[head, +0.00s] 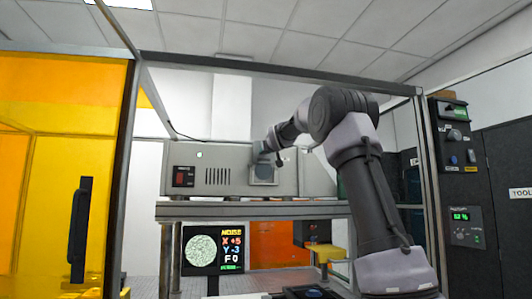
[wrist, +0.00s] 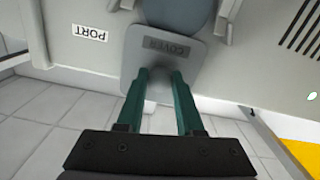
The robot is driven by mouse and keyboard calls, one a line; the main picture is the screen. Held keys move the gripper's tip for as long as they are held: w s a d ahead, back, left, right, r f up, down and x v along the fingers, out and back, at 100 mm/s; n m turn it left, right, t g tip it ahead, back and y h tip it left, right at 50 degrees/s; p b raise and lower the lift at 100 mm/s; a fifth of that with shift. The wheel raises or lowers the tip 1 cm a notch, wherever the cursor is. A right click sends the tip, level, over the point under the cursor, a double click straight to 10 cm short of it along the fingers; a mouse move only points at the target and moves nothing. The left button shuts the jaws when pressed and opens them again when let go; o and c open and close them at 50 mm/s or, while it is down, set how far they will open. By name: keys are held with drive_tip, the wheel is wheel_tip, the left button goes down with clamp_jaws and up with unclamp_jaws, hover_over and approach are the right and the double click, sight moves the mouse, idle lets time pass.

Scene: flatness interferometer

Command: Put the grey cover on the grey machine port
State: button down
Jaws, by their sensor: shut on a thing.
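The grey cover (wrist: 134,62), a flat rounded plate marked COVER, is held between the two green fingers of my gripper (wrist: 160,74). The fingers are close together at the cover, and what they grip on it is partly hidden. The grey machine (head: 216,157) stands on a shelf in the head view, and my gripper (head: 262,160) is at its front face. In the wrist view, the PORT label (wrist: 89,33) is beside the cover on the machine face. The port opening is not clearly seen behind the cover. I cannot tell whether the cover touches the machine.
A metal frame post (head: 122,180) stands left and another (head: 428,180) right. The shelf edge (head: 250,211) runs below the machine. A yellow panel (head: 65,150) with a dark handle is at left.

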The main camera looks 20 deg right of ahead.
drive_tip(key=shift+f, duration=4.2)
idle(2.6)
drive_tip(key=shift+c, duration=2.3)
unclamp_jaws()
drive_tip(key=s, duration=1)
drive_tip(key=shift+s+a, duration=0.25)
drive_tip(key=shift+s, duration=0.1)
